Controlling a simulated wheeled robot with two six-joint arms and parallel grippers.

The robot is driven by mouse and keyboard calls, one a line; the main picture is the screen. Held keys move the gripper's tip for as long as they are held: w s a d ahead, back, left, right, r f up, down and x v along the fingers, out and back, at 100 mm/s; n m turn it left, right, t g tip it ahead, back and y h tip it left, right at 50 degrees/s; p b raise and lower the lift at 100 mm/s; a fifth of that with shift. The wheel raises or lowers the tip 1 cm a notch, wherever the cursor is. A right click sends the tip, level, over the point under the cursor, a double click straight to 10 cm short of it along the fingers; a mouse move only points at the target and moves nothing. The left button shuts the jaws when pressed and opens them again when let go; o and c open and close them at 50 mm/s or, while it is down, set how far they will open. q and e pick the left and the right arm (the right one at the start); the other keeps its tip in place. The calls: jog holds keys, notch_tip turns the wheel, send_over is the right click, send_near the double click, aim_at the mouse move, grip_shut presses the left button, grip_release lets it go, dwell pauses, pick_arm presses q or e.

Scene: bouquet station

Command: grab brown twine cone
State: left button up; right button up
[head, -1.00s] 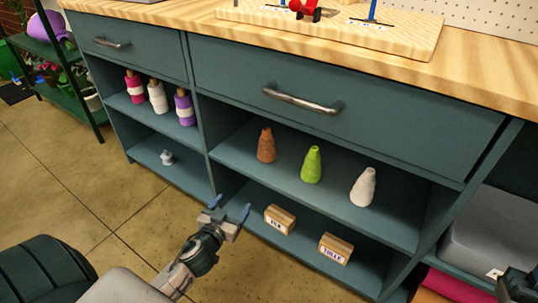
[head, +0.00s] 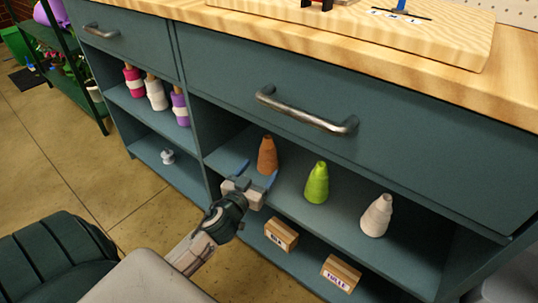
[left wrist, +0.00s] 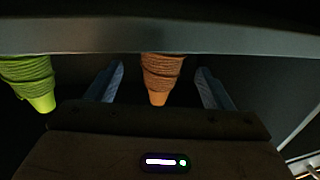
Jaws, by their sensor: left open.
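The brown twine cone (head: 267,155) stands upright on the upper shelf of the cabinet's middle bay, leftmost of three cones. My left gripper (head: 257,174) is open at the shelf's front, with its fingertips close to the cone. In the left wrist view the brown cone (left wrist: 161,75) appears upside down between the two open blue fingers (left wrist: 159,85), with a gap on each side. The green cone (left wrist: 30,80) is left of the fingers there. My right gripper is not in view.
A green cone (head: 316,183) and a white cone (head: 376,216) stand to the right on the same shelf. Two labelled wooden blocks (head: 281,235) sit on the shelf below. A drawer with a metal handle (head: 305,112) is above. Wrapped spools (head: 156,93) stand in the left bay.

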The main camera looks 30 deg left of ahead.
aim_at(264, 161)
pick_arm(q)
jog(key=shift+w+a, duration=0.1)
jog(key=shift+w, duration=0.65)
jog(key=shift+w+a+r, duration=0.1)
jog(key=shift+w+a, duration=0.15)
jog(key=shift+w, duration=1.05)
jog(key=shift+w+a+r, duration=0.1)
jog(key=shift+w+a, duration=0.1)
jog(key=shift+w, duration=1.05)
jog(key=c, duration=1.1)
jog(key=shift+r, duration=0.1)
